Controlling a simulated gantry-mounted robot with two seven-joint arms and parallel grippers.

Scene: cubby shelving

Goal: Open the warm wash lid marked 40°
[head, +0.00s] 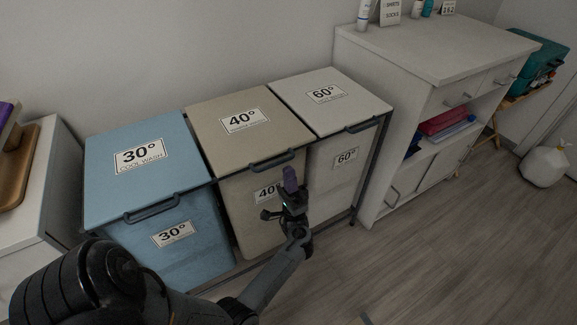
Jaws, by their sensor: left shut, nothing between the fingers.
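The beige lid marked 40° (256,133) lies closed on the middle bin of a row of three. Its dark handle (272,162) runs along the front edge. The beige bin front (245,215) carries a second 40° label, partly hidden by my gripper. My right gripper is out of view.
The blue 30° lid (110,165) is closed on the left, the pale 60° lid (350,110) closed on the right; both have front handles. A white cabinet (425,50) stands right of the bins. Wooden floor (430,260) is clear at the front right.

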